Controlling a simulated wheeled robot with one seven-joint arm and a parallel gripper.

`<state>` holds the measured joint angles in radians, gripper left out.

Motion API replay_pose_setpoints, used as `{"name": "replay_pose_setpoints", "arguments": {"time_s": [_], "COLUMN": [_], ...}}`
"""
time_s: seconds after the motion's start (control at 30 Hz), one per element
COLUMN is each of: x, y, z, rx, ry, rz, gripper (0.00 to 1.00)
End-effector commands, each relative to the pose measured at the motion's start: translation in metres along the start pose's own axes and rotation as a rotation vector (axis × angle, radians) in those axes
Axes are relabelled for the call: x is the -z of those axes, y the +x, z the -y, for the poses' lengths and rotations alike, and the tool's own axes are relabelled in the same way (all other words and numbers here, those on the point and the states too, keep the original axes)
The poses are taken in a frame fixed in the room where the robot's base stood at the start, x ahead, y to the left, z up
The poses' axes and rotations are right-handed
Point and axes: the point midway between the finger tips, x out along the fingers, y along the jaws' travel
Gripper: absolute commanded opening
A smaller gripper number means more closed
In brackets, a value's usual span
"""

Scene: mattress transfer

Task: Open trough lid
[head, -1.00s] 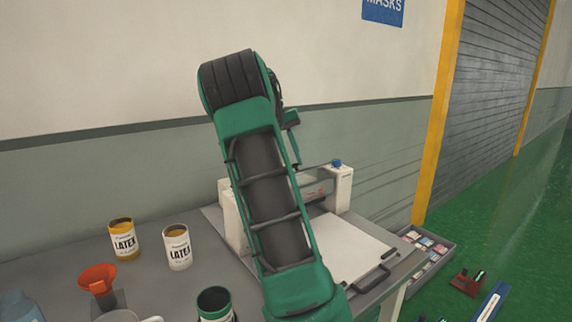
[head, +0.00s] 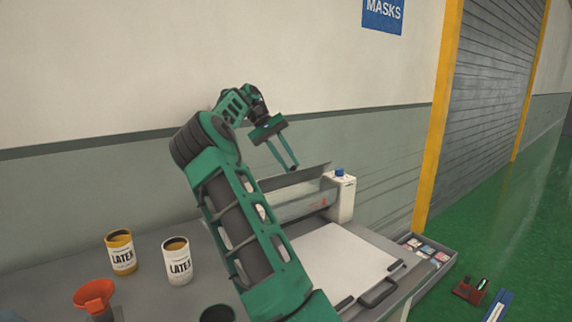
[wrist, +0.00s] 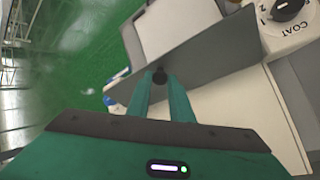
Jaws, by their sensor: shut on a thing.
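The trough lid (head: 308,182) is a grey flat panel on the white coating machine (head: 342,200) at the back of the table. It stands raised and tilted over the trough (head: 300,205) in the head view. In the wrist view the lid (wrist: 205,48) spans the upper middle, with a small black knob (wrist: 159,75) at its edge. My gripper (head: 290,167) is at the lid's upper edge. In the wrist view its green fingers (wrist: 160,82) close on the knob from both sides. My arm hides the machine's left part in the head view.
Two latex cans (head: 121,255) (head: 178,262) and an orange funnel (head: 94,297) stand on the table's left. The wall stands close behind.

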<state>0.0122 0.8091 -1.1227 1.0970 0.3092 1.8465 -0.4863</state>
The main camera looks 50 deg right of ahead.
Motion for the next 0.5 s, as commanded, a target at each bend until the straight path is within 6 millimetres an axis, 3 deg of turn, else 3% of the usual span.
{"name": "replay_pose_setpoints", "arguments": {"time_s": [0.4,0.43,0.5], "x": [0.0003,0.0003,0.0004], "y": [0.0,0.0,0.0], "z": [0.004,0.004,0.0036], "rx": [-0.004,-0.004,-0.004], "ry": [-0.006,-0.006,-0.005], "rz": [0.005,0.005,0.005], "gripper": [0.0,0.27,0.39]}}
